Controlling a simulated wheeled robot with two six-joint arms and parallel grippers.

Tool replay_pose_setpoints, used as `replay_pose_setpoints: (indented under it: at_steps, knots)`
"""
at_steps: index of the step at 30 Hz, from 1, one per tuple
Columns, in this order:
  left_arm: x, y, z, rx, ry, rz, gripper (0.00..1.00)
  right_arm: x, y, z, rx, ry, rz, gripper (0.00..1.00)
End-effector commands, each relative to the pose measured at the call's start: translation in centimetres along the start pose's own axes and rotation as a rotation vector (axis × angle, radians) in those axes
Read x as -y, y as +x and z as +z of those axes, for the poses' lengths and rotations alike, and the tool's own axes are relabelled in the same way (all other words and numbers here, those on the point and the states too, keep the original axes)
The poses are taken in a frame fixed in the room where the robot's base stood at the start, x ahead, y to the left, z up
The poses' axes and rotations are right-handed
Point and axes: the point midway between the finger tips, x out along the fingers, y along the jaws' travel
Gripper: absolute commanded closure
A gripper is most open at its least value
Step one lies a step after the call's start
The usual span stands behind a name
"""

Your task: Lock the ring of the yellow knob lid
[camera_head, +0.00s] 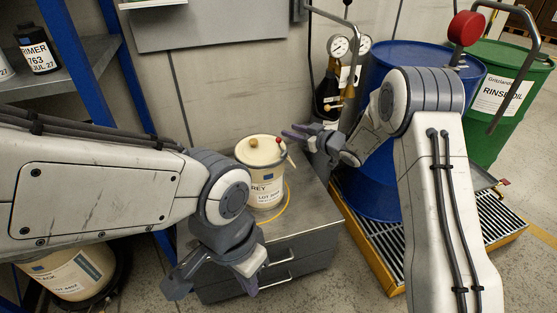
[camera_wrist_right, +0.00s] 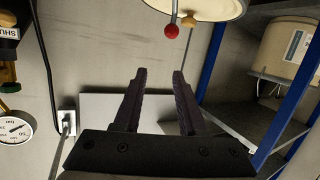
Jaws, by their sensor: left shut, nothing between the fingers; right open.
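A cream pail (camera_head: 265,190) with a grey-paint label stands upright on a grey cabinet. Its cream lid (camera_head: 262,151) carries a yellow knob (camera_head: 253,142) on top. A small red ball (camera_head: 278,140) sits at the lid's right edge; it also shows in the right wrist view (camera_wrist_right: 171,31), at the top by the lid. My right gripper (camera_head: 294,133) is open and empty, just right of the lid, apart from it; its fingers (camera_wrist_right: 158,100) show spread in the wrist view. My left gripper (camera_head: 248,285) is shut and empty, low in front of the cabinet. The ring's far side is hidden.
A blue-post shelf (camera_head: 60,80) with containers stands at the left. The cabinet top (camera_head: 310,207) is clear right of the pail.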

Motion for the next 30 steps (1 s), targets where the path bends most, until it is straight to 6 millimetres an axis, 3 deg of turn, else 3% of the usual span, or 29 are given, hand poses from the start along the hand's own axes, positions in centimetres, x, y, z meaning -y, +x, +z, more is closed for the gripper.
replay_pose_setpoints:
  at_steps: [1,3,9,14,24,30]
  knots:
    - [0.2,2.2,0.1,0.0,0.0,0.0,1.0,-0.8,0.3,3.8,-0.054,0.015,-0.037,0.6]
    - [0.2,3.2,0.2,0.0,0.0,0.0,1.0,-1.0,0.0,6.0,-0.131,0.029,-0.099,0.6]
    - [0.3,4.4,0.2,-0.001,0.0,0.0,1.0,-0.9,-1.3,9.0,-0.251,0.062,-0.206,0.6]
    - [0.3,4.5,0.2,-0.001,0.0,0.0,1.0,-0.4,-0.3,8.8,-0.268,0.064,-0.225,0.6]
    - [0.4,5.3,0.3,-0.001,0.0,0.0,1.0,1.0,5.6,7.2,-0.267,0.064,-0.225,0.6]
    - [0.4,5.6,0.3,-0.001,0.0,0.0,1.0,1.4,7.8,6.5,-0.265,0.064,-0.223,0.6]
